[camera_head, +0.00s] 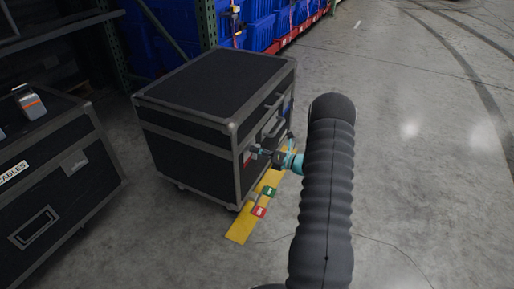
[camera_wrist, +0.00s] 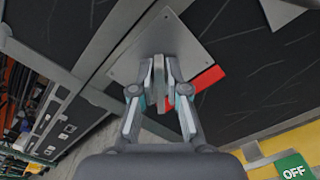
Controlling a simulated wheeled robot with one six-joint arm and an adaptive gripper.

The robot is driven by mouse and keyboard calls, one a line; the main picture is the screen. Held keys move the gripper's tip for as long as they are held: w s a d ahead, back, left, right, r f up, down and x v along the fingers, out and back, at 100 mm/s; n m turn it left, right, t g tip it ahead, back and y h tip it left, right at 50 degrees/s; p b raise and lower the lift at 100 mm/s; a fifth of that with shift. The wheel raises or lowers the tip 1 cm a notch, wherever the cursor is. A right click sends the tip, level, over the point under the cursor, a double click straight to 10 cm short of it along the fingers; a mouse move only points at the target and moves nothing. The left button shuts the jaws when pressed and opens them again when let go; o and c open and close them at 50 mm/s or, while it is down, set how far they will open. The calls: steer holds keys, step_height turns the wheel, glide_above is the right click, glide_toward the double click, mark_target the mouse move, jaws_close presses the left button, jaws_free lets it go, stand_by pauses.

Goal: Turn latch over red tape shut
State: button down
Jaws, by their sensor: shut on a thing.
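The black flight case (camera_head: 205,95) with grey metal edges stands upright on the floor, its latch side facing right. The latch is a grey metal plate (camera_wrist: 165,42) with a raised turning piece on the case side. Red tape (camera_wrist: 206,78) shows at the plate's edge, beside my fingers. My gripper (camera_wrist: 158,86) is shut on the latch's turning piece, which is mostly hidden between the fingers. In the head view my gripper (camera_head: 261,151) reaches the case's side from the right, and the latch there is too small to read clearly.
A second black case (camera_head: 95,165) stands at the left with a small device (camera_head: 30,103) on top. A yellow floor strip (camera_head: 239,230) carries a green sign (camera_head: 270,191) and a red sign (camera_head: 259,211). Blue totes (camera_head: 170,28) stand behind. The floor at right is clear.

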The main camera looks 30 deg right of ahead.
steer(key=m, duration=0.4)
steer(key=shift+w+d+m+p, duration=0.1)
steer(key=shift+d+m+p, duration=0.05)
steer(key=shift+m+p, duration=0.2)
steer(key=m, duration=0.4)
steer(key=shift+f+m, duration=0.15)
steer(key=shift+m, duration=0.1)
steer(key=shift+d, duration=0.1)
steer(key=c, duration=1.3)
jaws_free()
steer(key=v, duration=1.2)
